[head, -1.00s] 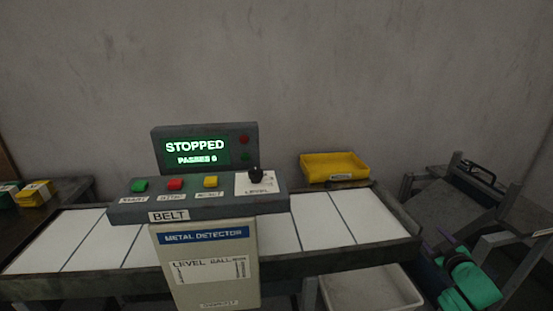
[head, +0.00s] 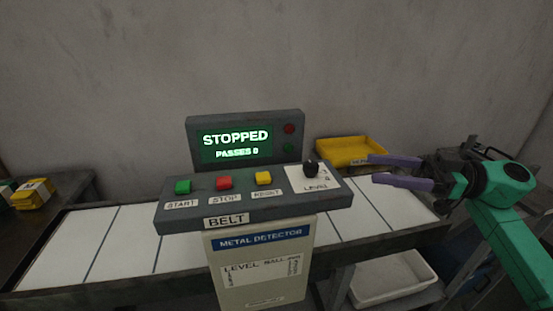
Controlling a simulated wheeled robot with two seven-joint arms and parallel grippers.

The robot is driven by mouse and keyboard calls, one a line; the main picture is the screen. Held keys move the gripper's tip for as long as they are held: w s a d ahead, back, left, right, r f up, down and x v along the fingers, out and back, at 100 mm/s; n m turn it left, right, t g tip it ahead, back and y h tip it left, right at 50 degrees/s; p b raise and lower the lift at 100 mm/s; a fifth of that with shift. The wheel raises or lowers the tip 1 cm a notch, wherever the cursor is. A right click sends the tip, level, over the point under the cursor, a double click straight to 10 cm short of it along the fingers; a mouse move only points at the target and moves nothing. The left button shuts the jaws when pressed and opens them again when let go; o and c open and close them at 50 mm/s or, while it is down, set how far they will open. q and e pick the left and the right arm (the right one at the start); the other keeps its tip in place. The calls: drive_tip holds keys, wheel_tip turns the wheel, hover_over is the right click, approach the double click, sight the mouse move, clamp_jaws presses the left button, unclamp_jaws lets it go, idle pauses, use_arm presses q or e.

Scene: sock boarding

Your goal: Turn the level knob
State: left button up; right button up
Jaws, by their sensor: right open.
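The level knob (head: 311,168) is a small black knob on a white plate marked LEVEL, at the right end of the grey control panel (head: 190,217). My right gripper (head: 370,168) has purple fingers on a green arm. It is open and empty, to the right of the knob and apart from it, with its fingers pointing left toward the panel. The screen (head: 236,144) reads STOPPED and a PASSES line. My left gripper is not in view.
Green START (head: 183,187), red STOP (head: 224,183) and yellow RESET (head: 263,178) buttons sit left of the knob. A white belt (head: 75,245) runs behind the panel. A yellow tray (head: 340,145) stands behind the gripper. A white bin (head: 392,282) is below.

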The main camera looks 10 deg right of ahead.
drive_tip(key=a, duration=0.1)
drive_tip(key=p, duration=0.2)
approach(311, 164)
drive_tip(key=x, duration=0.3)
drive_tip(key=p+x, duration=0.1)
drive_tip(key=x, duration=0.5)
drive_tip(key=shift+r, duration=0.1)
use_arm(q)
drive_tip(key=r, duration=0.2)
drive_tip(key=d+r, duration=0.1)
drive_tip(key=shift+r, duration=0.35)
use_arm(e)
drive_tip(key=shift+w+a, duration=0.2)
drive_tip(key=shift+a, duration=0.25)
